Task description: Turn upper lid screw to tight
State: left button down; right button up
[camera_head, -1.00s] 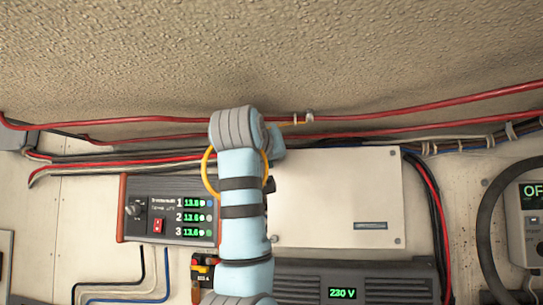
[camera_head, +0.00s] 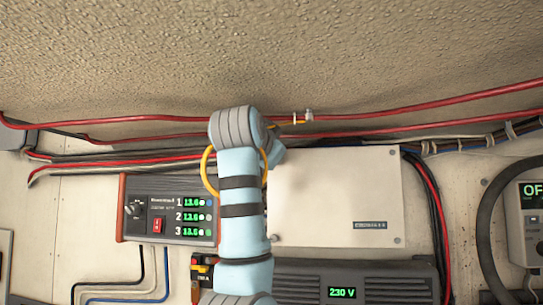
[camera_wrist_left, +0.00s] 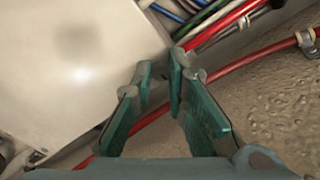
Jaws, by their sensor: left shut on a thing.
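A white box with a flat lid (camera_head: 335,197) is fixed to the wall behind my left arm. It also fills the upper left of the left wrist view (camera_wrist_left: 75,70). My left gripper (camera_wrist_left: 160,78) has its green fingers close together at the lid's corner and is shut on the upper lid screw. The screw itself is hidden between the fingertips, so its seating cannot be seen. In the head view my left forearm hides the lid's left edge and upper left corner, and the fingers do not show. My right gripper is not in view.
Red cables (camera_head: 420,109) run above the box; one (camera_wrist_left: 240,68) passes close by the fingers in the wrist view. A yellow cable loop (camera_head: 207,172) hangs by my wrist. A three-readout panel (camera_head: 168,208) is left, a 230 V unit (camera_head: 400,283) below.

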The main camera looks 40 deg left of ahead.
pick_arm(q)
jog(key=shift+m, duration=0.8)
jog(key=c, duration=1.6)
grip_release()
jog(key=shift+o, duration=0.2)
jog(key=v, duration=1.2)
jog(key=shift+a, duration=0.1)
